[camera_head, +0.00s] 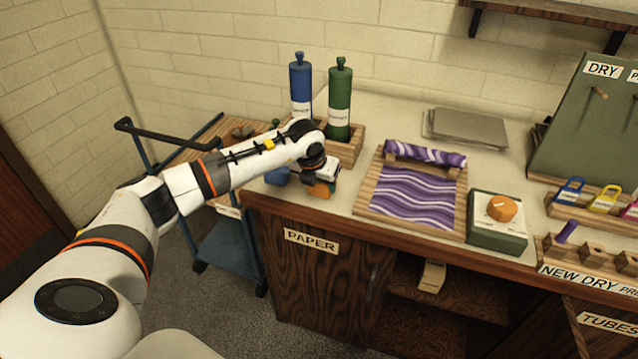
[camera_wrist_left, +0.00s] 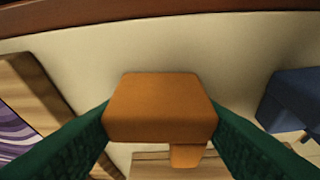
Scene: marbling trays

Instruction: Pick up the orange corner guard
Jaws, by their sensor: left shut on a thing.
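The orange corner guard (camera_wrist_left: 160,108) sits between the two green fingers of my left gripper (camera_wrist_left: 163,125) in the left wrist view, with a finger against each side. In the head view the orange corner guard (camera_head: 321,189) shows just below my left gripper (camera_head: 318,180), near the counter's front left corner. The left gripper is shut on it. Whether the guard touches the counter, I cannot tell. My right gripper is not in view.
A blue block (camera_head: 277,176) lies left of the gripper. A wooden box (camera_head: 350,148) with blue (camera_head: 300,85) and green (camera_head: 339,100) bottles stands behind. A wooden tray (camera_head: 462,207) with purple marbling lies right. A blue cart (camera_head: 225,245) stands left.

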